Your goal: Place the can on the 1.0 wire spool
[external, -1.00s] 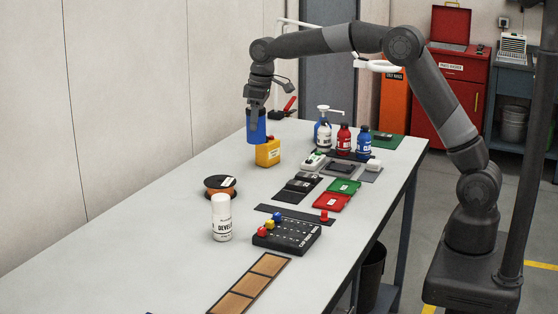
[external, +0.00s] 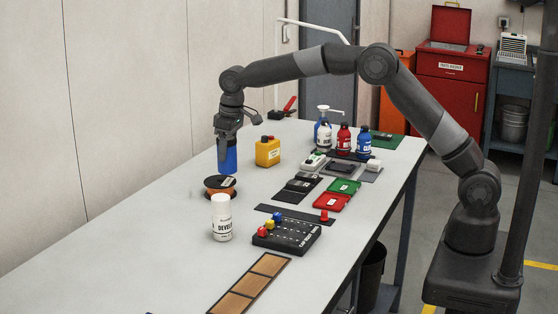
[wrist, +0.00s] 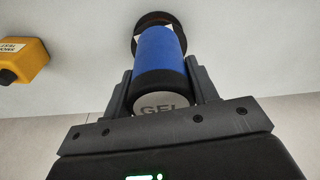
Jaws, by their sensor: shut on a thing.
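My gripper (external: 227,138) is shut on a blue can (external: 227,156) and holds it upright. In the wrist view the blue can (wrist: 158,62) sits between the two fingers, with a grey end lettered "GEL" facing the camera. The wire spool (external: 220,188), with copper-coloured wire, black flanges and a white label, lies flat on the table directly below the can. The can's lower end overlaps the spool's far part in the picture. In the wrist view the dark spool rim (wrist: 144,20) shows behind the can. I cannot tell whether can and spool touch.
A white developer can (external: 221,218) stands just in front of the spool. The table (external: 150,240) is clear at the left.

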